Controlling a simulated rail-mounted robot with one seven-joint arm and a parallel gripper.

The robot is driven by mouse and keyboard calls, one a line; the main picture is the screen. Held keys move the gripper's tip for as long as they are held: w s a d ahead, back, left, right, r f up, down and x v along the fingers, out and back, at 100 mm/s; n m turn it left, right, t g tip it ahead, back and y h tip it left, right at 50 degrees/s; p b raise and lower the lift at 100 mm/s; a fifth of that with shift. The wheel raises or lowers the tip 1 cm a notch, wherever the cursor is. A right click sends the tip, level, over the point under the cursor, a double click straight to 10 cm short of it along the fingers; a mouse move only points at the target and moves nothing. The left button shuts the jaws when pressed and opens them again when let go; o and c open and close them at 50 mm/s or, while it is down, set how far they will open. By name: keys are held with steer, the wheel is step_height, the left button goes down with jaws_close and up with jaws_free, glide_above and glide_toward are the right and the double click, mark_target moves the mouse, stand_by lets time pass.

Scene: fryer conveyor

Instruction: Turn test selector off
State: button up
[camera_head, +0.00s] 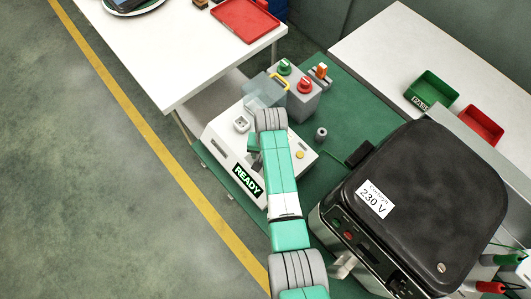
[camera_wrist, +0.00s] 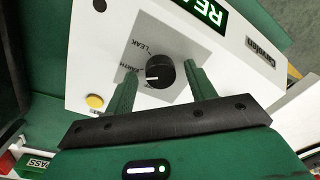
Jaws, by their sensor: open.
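The test selector (camera_wrist: 160,74) is a round black knob with a white pointer line, on a grey plate with labels on the white tester (camera_wrist: 228,60). In the wrist view the pointer points left, toward the label that seems to read EARTH; another label reads LEAK. My gripper (camera_wrist: 160,88) is open, with one green finger on each side of the knob. I cannot tell whether the fingers touch it.
A yellow button (camera_wrist: 94,101) sits on the tester beside the fingers. A grey box with green and red knobs (camera_head: 293,97) stands behind the tester. A black-topped appliance marked 230 V (camera_head: 430,185) stands to the right. Green (camera_head: 432,92) and red bins (camera_head: 481,124) are beyond.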

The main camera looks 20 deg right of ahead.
steer(key=shift+c, duration=0.4)
steer(key=c, duration=0.9)
steer(key=shift+r+n, duration=0.1)
steer(key=shift+n, duration=0.3)
steer(key=n+p, duration=0.1)
steer(key=n, duration=0.3)
steer(key=shift+w+n, duration=0.1)
steer(key=shift+n, duration=0.3)
steer(key=n, duration=0.6)
steer(key=shift+g+p, duration=0.3)
steer(key=shift+p, duration=0.1)
steer(key=shift+n, duration=0.3)
steer(key=o, duration=1)
